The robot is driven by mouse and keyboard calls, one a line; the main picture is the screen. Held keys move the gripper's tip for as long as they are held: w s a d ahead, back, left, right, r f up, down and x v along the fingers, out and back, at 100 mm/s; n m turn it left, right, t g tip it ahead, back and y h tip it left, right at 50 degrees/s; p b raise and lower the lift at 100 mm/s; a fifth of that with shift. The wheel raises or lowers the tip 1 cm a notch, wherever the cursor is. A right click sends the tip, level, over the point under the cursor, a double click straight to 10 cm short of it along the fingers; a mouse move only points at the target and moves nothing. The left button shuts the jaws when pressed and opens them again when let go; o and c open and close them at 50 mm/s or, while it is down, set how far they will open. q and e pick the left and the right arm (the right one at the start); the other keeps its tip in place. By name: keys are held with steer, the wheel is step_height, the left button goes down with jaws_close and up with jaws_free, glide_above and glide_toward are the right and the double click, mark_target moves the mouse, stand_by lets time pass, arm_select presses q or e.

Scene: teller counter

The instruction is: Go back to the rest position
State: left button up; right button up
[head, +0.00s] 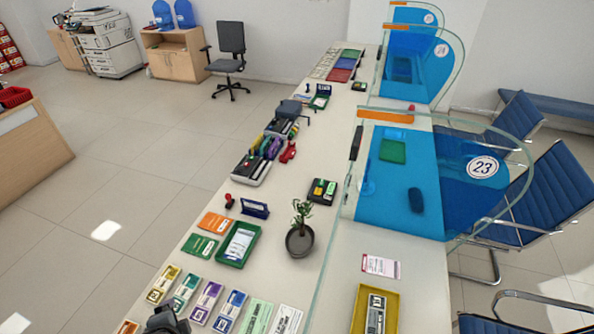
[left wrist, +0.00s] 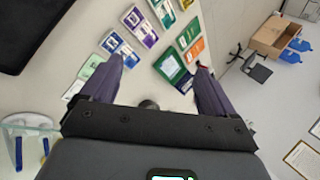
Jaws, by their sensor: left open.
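My left gripper (left wrist: 160,68) shows in the left wrist view with its two dark fingers spread wide apart. Nothing is clamped between the fingertips. The counter with its cards and green tray (left wrist: 173,69) lies beyond them. A small dark round thing (left wrist: 148,105) shows between the fingers near the palm; I cannot tell what it is. In the head view a dark piece (head: 166,320) at the bottom edge looks like part of my left arm, over the counter's near left edge; most of that arm is out of frame. My right gripper is in neither view.
The long counter (head: 335,262) holds a potted plant (head: 300,240), a green tray (head: 237,245), several cards, pen holders and a yellow tray (head: 361,310). Glass-edged blue dividers (head: 400,185) rise along its right side. The floor (head: 120,180) left of the counter is clear.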

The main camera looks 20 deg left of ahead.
arm_select(q)
steer(key=s+d+f+n+g+h, duration=0.1)
steer(key=d+f+n+h, duration=0.15)
steer(key=d, duration=0.55)
steer(key=s+d+f+n+h, duration=0.1)
steer(key=d+n+h, duration=0.3)
steer(key=d, duration=0.4)
step_height(320, 180, up, 14)
steer(key=p, duration=1.4)
steer(key=shift+r+y+p, duration=0.2)
steer(key=shift+y+p, duration=0.15)
steer(key=shift+o, duration=1)
steer(key=shift+a+r+m+p, duration=0.1)
steer(key=shift+r+m+p, duration=0.15)
steer(key=shift+r+p, duration=0.1)
